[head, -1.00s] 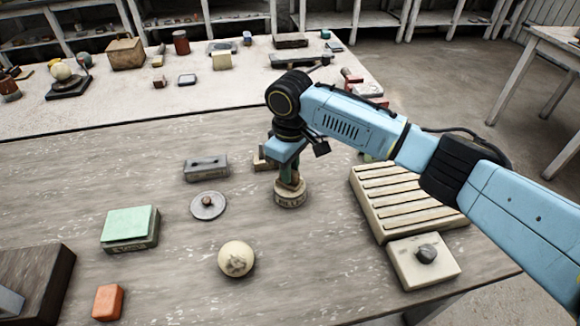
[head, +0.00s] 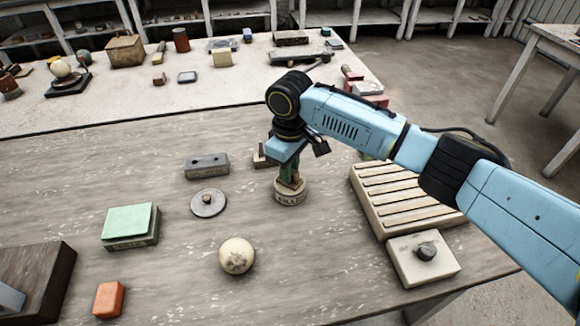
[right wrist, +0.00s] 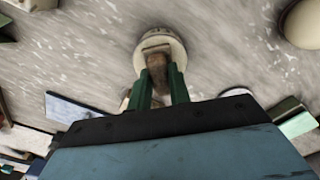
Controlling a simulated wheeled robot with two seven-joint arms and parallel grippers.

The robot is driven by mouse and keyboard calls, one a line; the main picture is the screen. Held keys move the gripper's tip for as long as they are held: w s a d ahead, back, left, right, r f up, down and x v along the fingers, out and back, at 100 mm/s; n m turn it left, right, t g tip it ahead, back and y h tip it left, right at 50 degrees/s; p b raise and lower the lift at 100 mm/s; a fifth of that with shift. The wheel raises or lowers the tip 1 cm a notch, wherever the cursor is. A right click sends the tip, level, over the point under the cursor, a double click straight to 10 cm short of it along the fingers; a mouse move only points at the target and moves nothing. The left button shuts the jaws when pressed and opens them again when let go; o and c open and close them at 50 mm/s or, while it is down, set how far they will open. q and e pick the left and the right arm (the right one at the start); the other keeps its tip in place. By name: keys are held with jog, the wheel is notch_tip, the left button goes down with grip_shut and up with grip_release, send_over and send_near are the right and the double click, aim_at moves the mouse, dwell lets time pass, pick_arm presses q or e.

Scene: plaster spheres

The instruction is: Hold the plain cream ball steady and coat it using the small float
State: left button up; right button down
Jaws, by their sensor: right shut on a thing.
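A cream ball (head: 237,256) with greyish patches rests on the near table; part of a pale ball (right wrist: 303,22) shows at the upper right of the right wrist view. My right gripper (head: 289,180) points down, its green fingers (right wrist: 159,88) shut on a brown wooden piece (right wrist: 158,68). Below it is a round cream base (head: 290,194) with dark lettering, at or near the tabletop; I cannot tell whether they are one piece. A grey disc with a brown knob (head: 208,203) lies left of it. Which thing is the small float is unclear. My left gripper is out of view.
A slatted cream rack (head: 405,195) and a pale block with a dark lump (head: 424,258) stand at right. A green-topped block (head: 129,225), an orange block (head: 108,299) and a grey slotted block (head: 206,165) are at left. Clear table surrounds the ball.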

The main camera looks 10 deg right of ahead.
jog(key=shift+s+f+p, duration=0.1)
jog(key=shift+f+p, duration=0.05)
jog(key=shift+p, duration=0.5)
dwell(2.0)
notch_tip(320, 180, up, 7)
jog(key=p, duration=0.9)
jog(key=shift+r, duration=0.2)
jog(key=shift+f, duration=0.1)
jog(key=shift+d, duration=0.1)
dwell(0.3)
